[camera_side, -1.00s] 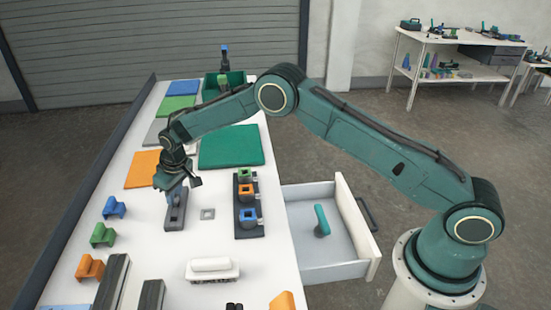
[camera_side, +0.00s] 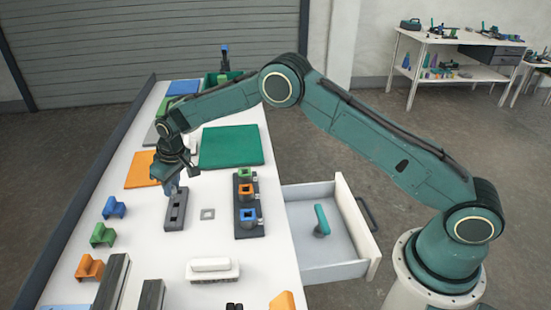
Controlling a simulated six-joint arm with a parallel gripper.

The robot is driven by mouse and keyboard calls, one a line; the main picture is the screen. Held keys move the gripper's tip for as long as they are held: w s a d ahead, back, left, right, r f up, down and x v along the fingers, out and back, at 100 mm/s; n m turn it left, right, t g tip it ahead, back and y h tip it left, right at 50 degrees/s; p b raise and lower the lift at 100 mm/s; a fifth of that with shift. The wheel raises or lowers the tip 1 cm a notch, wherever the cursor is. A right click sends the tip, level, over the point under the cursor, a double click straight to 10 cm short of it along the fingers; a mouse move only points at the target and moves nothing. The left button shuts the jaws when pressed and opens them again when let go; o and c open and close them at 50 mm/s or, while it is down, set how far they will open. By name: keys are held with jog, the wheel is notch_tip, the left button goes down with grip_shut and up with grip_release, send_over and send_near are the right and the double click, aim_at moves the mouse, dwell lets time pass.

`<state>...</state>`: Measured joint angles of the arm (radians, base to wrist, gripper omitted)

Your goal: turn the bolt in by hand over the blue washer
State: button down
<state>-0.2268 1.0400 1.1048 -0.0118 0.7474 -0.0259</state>
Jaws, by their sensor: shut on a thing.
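My gripper (camera_side: 170,182) is above the far end of a grey slotted block (camera_side: 175,212) on the white table, pointing down. It is shut on a small blue-grey piece (camera_side: 170,188), which I take to be the bolt. The fingers hide most of it, and I cannot tell whether its lower end is clear of the block. The blue washer (camera_side: 249,222), a square ring with a dark centre, sits at the near end of a dark plate (camera_side: 240,234), to the right of my gripper. An orange ring (camera_side: 246,189) and a green ring (camera_side: 245,174) are behind it.
A small grey square piece (camera_side: 208,214) lies between block and plate. A green mat (camera_side: 230,147) lies behind the plate. An open drawer (camera_side: 295,255) juts out at the right. A white-handled brush-like item (camera_side: 212,268) lies in front.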

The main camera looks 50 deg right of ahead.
jog(key=shift+r, duration=1.95)
jog(key=shift+s, duration=0.1)
jog(key=s+d+r+m, duration=0.1)
jog(key=s+d+m, duration=0.2)
jog(key=s, duration=0.7)
jog(key=s+d+r+m+h, duration=0.1)
jog(key=s+d, duration=0.4)
jog(key=s, duration=0.5)
jog(key=shift+s+d+r+m+h, duration=0.15)
jog(key=shift+r+m+h, duration=0.15)
jog(key=shift+r+m, duration=0.5)
jog(key=shift+f, duration=0.4)
jog(key=shift+f, duration=2.2)
jog(key=shift+f, duration=0.4)
jog(key=shift+f, duration=0.55)
